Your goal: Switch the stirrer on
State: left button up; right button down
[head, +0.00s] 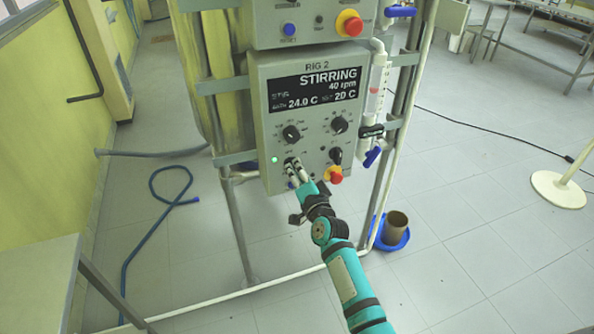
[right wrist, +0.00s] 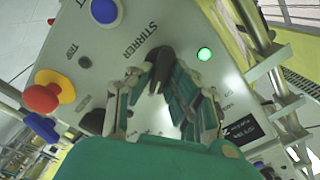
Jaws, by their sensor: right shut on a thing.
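The grey RIG 2 control box (head: 258,85) hangs on the metal frame in the middle of the head view. Its display (head: 312,88) reads STIRRING, 40 rpm, 24.0 C and 20 C. A green lamp (head: 274,159) glows at its lower left; the lit lamp also shows in the right wrist view (right wrist: 205,54). My right gripper (head: 293,168) is at the box's lower edge. In the right wrist view its fingers (right wrist: 162,84) are shut on the dark stirrer switch (right wrist: 160,56), beside the STIRRER label. The fingers partly hide the switch. My left gripper is not in view.
Two black knobs (head: 291,133) (head: 340,124) sit above my gripper. A black switch (head: 336,155) and a red-and-yellow stop button (head: 335,175) are close on its right. A blue button (right wrist: 106,11) is nearby. A blue hose (head: 150,205) lies on the floor.

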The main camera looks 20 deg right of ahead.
dwell(0.4)
jog(key=c, duration=1.3)
grip_release()
jog(key=shift+o, duration=0.2)
jog(key=s, duration=1.2)
jog(key=shift+d, duration=0.25)
